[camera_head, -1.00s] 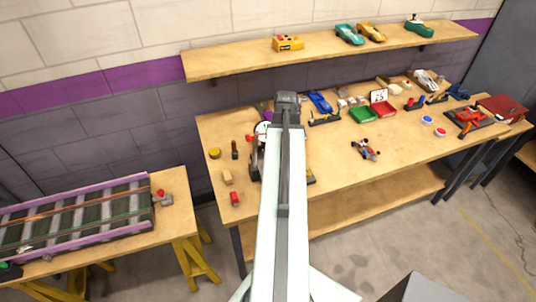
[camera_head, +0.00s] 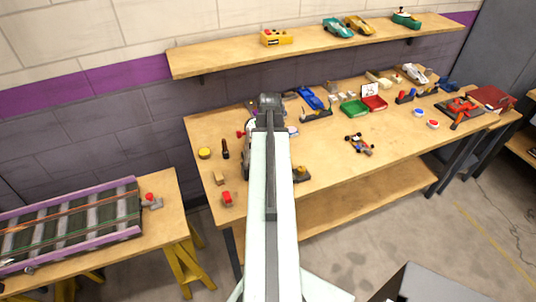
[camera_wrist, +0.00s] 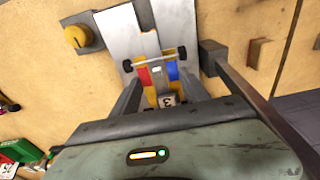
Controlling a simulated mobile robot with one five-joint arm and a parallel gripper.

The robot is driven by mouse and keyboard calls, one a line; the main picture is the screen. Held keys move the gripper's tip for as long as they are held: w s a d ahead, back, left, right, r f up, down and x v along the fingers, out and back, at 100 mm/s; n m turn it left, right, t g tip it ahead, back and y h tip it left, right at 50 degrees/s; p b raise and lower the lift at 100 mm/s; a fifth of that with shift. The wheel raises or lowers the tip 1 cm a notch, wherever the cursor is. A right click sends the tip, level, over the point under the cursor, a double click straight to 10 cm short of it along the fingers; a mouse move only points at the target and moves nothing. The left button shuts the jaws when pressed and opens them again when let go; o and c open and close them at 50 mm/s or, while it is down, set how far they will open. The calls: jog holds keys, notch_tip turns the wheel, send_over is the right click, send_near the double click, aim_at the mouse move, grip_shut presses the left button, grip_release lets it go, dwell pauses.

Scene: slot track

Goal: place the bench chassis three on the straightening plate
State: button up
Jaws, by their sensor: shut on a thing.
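In the head view, my arm hides the held chassis and most of the plate; only the arm's dark end (camera_head: 270,103) shows over the left part of the bench.
A grey block with a yellow knob (camera_wrist: 77,37) stands beside the plate. Another small chassis (camera_head: 359,144) sits mid-bench. Green (camera_head: 354,109) and red (camera_head: 374,103) trays stand behind it. A red-ended object (camera_head: 227,199) lies at the front left.

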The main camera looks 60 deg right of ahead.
jog(key=shift+s+f, duration=0.15)
jog(key=shift+f, duration=0.15)
jog(key=o, duration=1.1)
jog(key=shift+o, duration=0.2)
jog(key=shift+a, duration=0.1)
notch_tip(320, 180, up, 13)
jog(key=p, duration=1.3)
jog(key=shift+s+r, duration=0.2)
jog(key=shift+s, duration=0.1)
jog(key=shift+a, duration=0.1)
